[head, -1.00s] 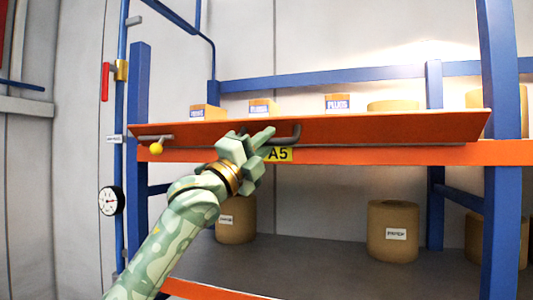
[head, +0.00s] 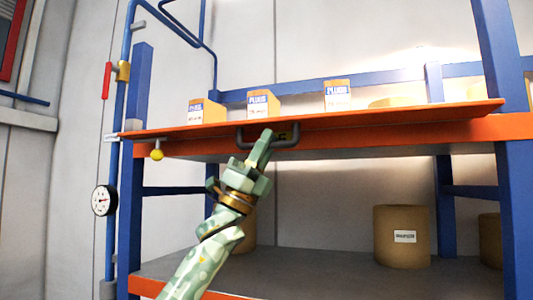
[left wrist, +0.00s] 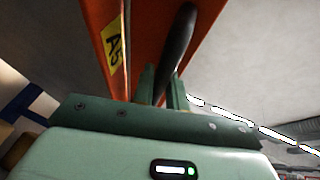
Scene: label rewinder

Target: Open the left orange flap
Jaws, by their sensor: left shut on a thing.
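The orange flap (head: 385,119) runs along the shelf front in the head view. It is tipped toward me, showing a thin slanting face. Its grey bar handle (head: 285,143) is below its edge, left of the middle. My left gripper (head: 262,143) comes up from below and is shut on this handle. In the left wrist view the dark handle (left wrist: 180,38) passes between the fingers (left wrist: 161,88), beside the orange surface and the yellow A5 label (left wrist: 114,45). In the head view the gripper and handle partly cover that label. My right gripper is not in view.
Several boxes, including a Pluxis box (head: 337,97), stand behind the flap. A yellow-ended lever (head: 157,154) sits at its left end. A blue post (head: 130,210) with a gauge (head: 103,200) stands left. Brown rolls (head: 401,236) stand on the lower shelf (head: 330,272).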

